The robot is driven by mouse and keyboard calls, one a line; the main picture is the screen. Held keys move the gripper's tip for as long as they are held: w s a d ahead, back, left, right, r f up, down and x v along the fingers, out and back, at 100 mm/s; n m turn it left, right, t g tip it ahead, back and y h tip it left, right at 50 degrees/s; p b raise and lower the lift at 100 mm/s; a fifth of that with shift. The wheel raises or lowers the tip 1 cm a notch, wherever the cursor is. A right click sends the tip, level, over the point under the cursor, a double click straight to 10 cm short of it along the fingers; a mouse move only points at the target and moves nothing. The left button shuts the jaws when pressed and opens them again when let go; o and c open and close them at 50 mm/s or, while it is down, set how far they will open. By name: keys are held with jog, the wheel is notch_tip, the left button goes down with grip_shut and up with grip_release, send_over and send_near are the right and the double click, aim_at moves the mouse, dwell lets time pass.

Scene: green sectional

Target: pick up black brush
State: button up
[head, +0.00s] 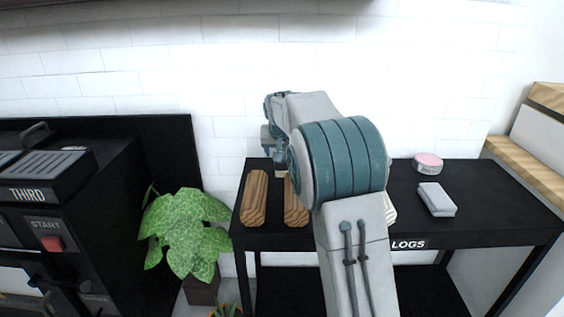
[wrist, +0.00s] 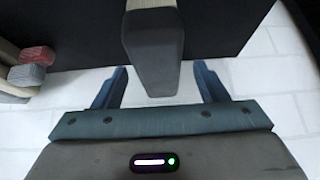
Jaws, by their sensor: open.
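In the wrist view a dark grey, blunt-ended block (wrist: 153,50), which looks like the black brush, lies between the two fingers of my gripper (wrist: 160,72). A pale part shows at its far end, at the top edge. The fingers are apart, with a gap on each side of the block. In the head view my gripper (head: 268,140) is over the back left of the black table (head: 480,215). My arm covers the middle of the table, and I cannot make out the brush there.
Two wooden logs (head: 255,198) lie on the table's left part. A pink-topped tin (head: 428,163) and a grey block (head: 437,199) are on the right. Red and grey block ends (wrist: 30,66) show in the wrist view. A leafy plant (head: 186,232) stands left of the table.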

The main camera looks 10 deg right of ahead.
jog(key=b+x, duration=0.1)
jog(key=x, duration=0.2)
jog(key=shift+w+f, duration=0.15)
jog(key=shift+f, duration=0.15)
jog(key=shift+r, duration=0.1)
jog(key=c, duration=1.2)
